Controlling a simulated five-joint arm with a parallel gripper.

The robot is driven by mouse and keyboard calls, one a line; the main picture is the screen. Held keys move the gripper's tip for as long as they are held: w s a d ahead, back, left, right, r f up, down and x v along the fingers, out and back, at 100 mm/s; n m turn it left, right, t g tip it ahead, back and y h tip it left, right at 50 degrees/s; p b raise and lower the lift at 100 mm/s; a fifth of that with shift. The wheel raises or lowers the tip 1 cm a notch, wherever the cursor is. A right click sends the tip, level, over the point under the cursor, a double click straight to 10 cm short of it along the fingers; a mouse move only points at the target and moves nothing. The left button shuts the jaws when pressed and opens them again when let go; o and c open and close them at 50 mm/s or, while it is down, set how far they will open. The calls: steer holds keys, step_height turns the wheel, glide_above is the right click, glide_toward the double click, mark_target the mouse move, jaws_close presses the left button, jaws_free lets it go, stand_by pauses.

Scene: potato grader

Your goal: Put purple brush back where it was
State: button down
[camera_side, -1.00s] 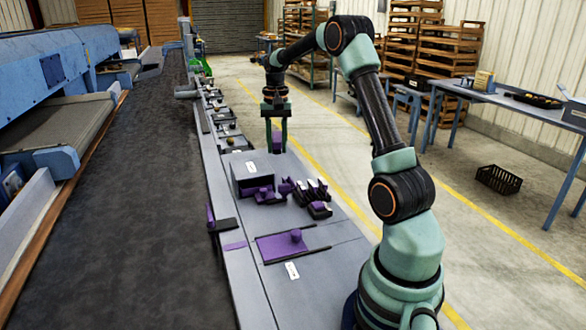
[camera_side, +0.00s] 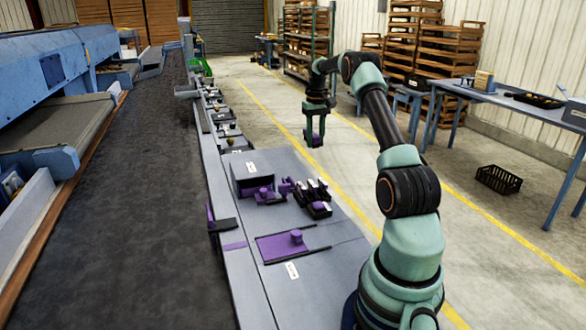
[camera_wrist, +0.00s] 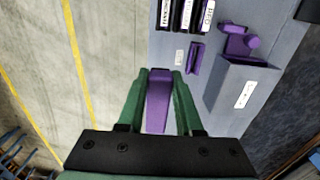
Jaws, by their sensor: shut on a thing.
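My gripper (camera_side: 314,134) is shut on a purple thing, taken to be the purple brush (camera_side: 315,140). It hangs from the fingers just past the right edge of the bench, over the floor side. In the wrist view the brush (camera_wrist: 158,98) is a long purple block between my two green fingers (camera_wrist: 161,85). A small purple holder (camera_wrist: 196,57) lies on the bench ahead of the brush, apart from it. The side view is too small to show the brush's bristles.
A grey box (camera_side: 250,168) with a white label stands on the bench (camera_side: 330,270). Beside it are purple fittings (camera_side: 264,195) and labelled black slots (camera_side: 319,209). A purple plate with a knob (camera_side: 296,237) lies nearer. The bench's front right is clear.

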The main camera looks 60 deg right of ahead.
step_height(320, 180, down, 14)
steer(key=shift+r, duration=0.1)
stand_by(0.4)
steer(key=c, duration=0.6)
jaws_free()
